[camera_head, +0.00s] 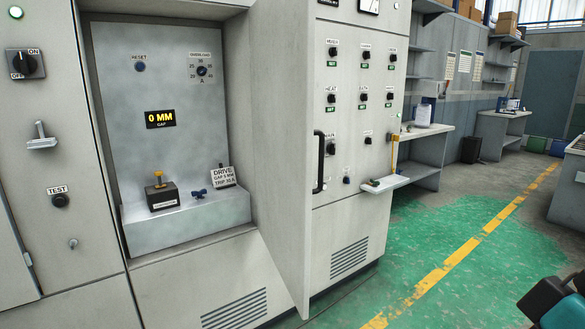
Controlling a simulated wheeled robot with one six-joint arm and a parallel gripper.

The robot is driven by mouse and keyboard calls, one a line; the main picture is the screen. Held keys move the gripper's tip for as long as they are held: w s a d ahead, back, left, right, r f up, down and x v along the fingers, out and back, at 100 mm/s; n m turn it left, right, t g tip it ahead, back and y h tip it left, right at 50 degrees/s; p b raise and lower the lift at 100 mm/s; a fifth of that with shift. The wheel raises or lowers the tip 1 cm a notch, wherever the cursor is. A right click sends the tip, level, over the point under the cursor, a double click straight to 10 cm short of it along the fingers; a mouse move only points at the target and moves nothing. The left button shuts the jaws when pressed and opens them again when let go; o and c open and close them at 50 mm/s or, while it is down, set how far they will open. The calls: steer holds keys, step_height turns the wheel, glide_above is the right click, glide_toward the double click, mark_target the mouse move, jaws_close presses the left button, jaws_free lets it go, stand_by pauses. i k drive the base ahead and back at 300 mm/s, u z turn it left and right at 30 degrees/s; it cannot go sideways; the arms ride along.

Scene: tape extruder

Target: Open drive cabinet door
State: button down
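No part is labelled as the drive cabinet door, so I cannot tell for sure which panel it is. A sign reading DRIVE (224,178) stands on the ledge of an open recess in the grey cabinet. The left grey panel (88,200) carries a T-shaped latch handle (42,137) and an ON/OFF rotary switch (25,64); it appears shut. The right knob panel (350,215) has a black vertical bar handle (319,162) at its left edge and appears shut. My gripper is not recognisable; only teal and dark parts, apparently of my arm, show at the bottom right.
The recess holds a 0 MM display (160,119), a black box with a yellow knob (161,193) and a blue valve-like part (199,193). A small shelf (388,184) juts from the right cabinet. The green floor (440,235) before it is clear.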

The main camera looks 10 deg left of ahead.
mark_target(283, 33)
steer(key=k, duration=1.15)
steer(key=u, duration=0.6)
steer(key=i, duration=0.6)
steer(key=u, duration=0.55)
steer(key=i, duration=0.7)
steer(key=z, duration=0.15)
